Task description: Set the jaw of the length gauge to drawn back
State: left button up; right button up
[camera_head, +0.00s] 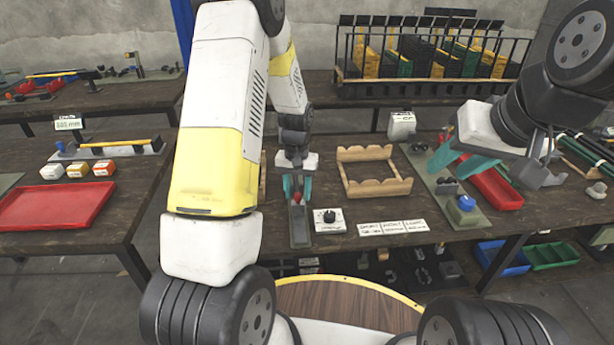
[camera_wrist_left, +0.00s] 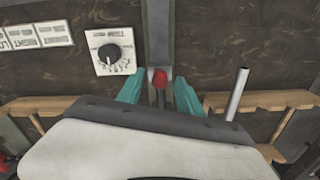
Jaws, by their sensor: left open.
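A narrow grey rail (camera_head: 300,232) lies on the middle bench with a red knob (camera_head: 297,198) on a short stem; I cannot tell for sure that it is the length gauge. My left gripper (camera_head: 298,186) points down at the knob. In the left wrist view the red knob (camera_wrist_left: 159,77) stands between its two teal fingers, which are open with gaps on both sides. On the left bench a grey fixture (camera_head: 110,150) holds a yellow rod beside a sign (camera_head: 68,123) reading about 180 mm. My right gripper (camera_head: 458,165) hangs open over the right side of the middle bench.
A dial box (camera_head: 329,220) and label cards (camera_head: 393,227) lie right of the rail. A wooden cradle (camera_head: 376,187) stands behind them. A red tray (camera_head: 495,186) and a green plate with a blue knob (camera_head: 466,203) are at right. Another red tray (camera_head: 50,205) lies on the left bench.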

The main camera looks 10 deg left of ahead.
pick_arm(q)
grip_shut()
dwell(1.3)
